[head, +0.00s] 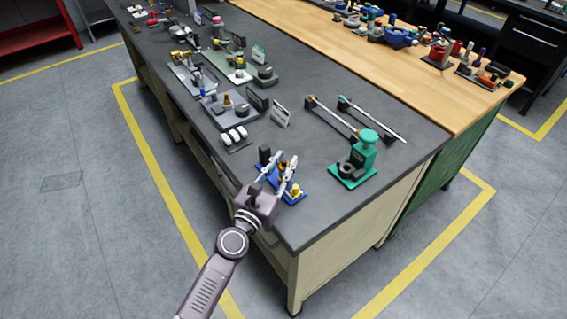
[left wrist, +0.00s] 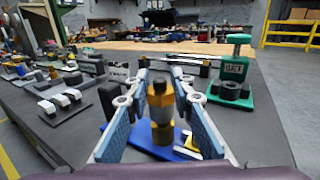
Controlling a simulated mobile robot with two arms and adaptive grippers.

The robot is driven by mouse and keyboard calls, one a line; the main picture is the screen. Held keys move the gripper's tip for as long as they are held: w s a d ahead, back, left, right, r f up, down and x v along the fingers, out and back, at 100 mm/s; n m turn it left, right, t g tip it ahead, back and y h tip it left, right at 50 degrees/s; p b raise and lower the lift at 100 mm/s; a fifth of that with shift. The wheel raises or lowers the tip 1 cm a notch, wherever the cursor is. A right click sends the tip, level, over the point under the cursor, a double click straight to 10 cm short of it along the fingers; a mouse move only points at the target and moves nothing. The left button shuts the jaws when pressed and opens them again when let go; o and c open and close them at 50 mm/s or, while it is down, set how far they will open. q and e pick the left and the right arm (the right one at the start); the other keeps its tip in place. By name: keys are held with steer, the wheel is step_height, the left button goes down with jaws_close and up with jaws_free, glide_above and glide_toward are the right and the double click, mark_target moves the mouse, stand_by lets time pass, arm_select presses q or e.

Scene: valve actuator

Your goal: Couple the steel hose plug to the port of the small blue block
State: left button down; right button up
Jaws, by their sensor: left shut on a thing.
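The small blue block (head: 301,197) sits on the grey bench top near its front corner, partly hidden by my gripper. In the left wrist view its blue plate (left wrist: 143,142) lies below the fingers. My left gripper (head: 280,167) is over it, with its fingers shut on the steel hose plug (left wrist: 161,104). The plug has a dark top, an orange collar and a steel body, and looks upright. A brass port (left wrist: 162,134) shows right under the plug, in line with it. I cannot tell how deep the plug sits on it. My right gripper is not in view.
A black post (head: 264,154) stands close by my left gripper. A green press-like device (head: 362,158) is to the right. Three white-topped pieces (head: 234,137) and several grey fixtures stand behind to the left. Two rods (head: 332,118) lie farther back. The front right corner is clear.

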arm_select(q)
steer(key=shift+f+b, duration=0.4)
steer(key=shift+f, duration=0.05)
steer(key=c, duration=1.6)
jaws_free()
steer(key=shift+s+f, duration=0.1)
steer(key=v, duration=1.2)
